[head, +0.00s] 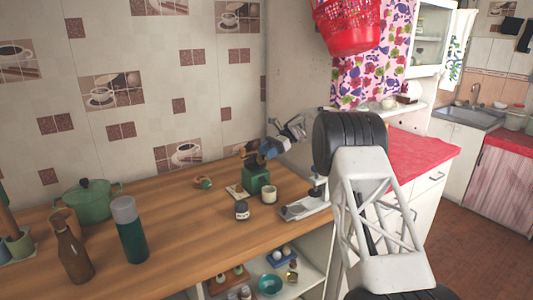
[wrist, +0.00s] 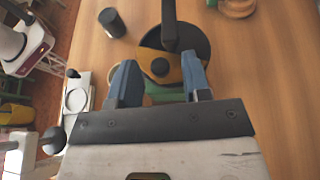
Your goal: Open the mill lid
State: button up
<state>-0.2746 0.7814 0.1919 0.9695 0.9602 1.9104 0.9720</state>
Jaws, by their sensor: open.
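The mill (head: 257,180) has a green body and stands on the wooden counter in the head view, its top partly hidden by my gripper (head: 263,154). In the wrist view its dark round top (wrist: 193,42) shows from above, with a yellow-brown lid (wrist: 181,72) over part of it and a dark knob on that side. A dark crank arm (wrist: 169,22) reaches up over the top. My gripper (wrist: 159,66) is open, its two blue fingers on either side of the lid and knob. I cannot tell whether either finger touches the mill.
A dark jar (head: 241,211) and a cream cup (head: 269,196) stand close to the mill. A pale metal device (head: 305,208) is to its right. A green pot (head: 93,203), a flask (head: 131,236) and a brown bottle (head: 74,256) stand left.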

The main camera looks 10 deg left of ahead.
jog(key=shift+r, duration=0.1)
jog(key=s+d+r, duration=0.2)
jog(key=s+d, duration=0.1)
jog(key=s, duration=0.4)
jog(key=s+d+r, duration=0.2)
jog(key=s+d, duration=0.1)
jog(key=s, duration=0.4)
jog(key=shift+s+r, duration=0.4)
dwell(0.6)
jog(key=shift+d, duration=0.1)
dwell(0.3)
